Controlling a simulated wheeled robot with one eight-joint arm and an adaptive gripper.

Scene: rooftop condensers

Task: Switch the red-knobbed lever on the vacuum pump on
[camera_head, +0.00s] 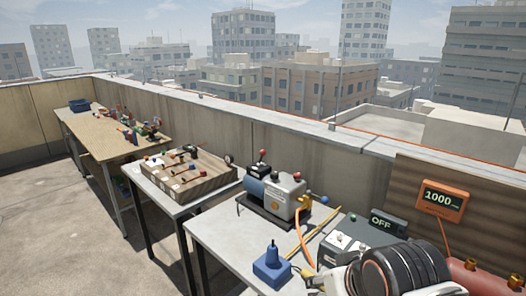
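The vacuum pump (282,197) stands on the near grey table against the parapet. It has a grey body and a blue cylinder on its left. A lever with a red knob (262,153) rises upright at its back left, and a second, smaller red knob (297,175) sits on its top right. I cannot tell from here which one is the switch lever. A small panel (388,224) reads OFF, and an orange-framed display (443,200) reads 1000.
A blue box with a knob (271,266) stands at the near table's front edge. Other tables stand left.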

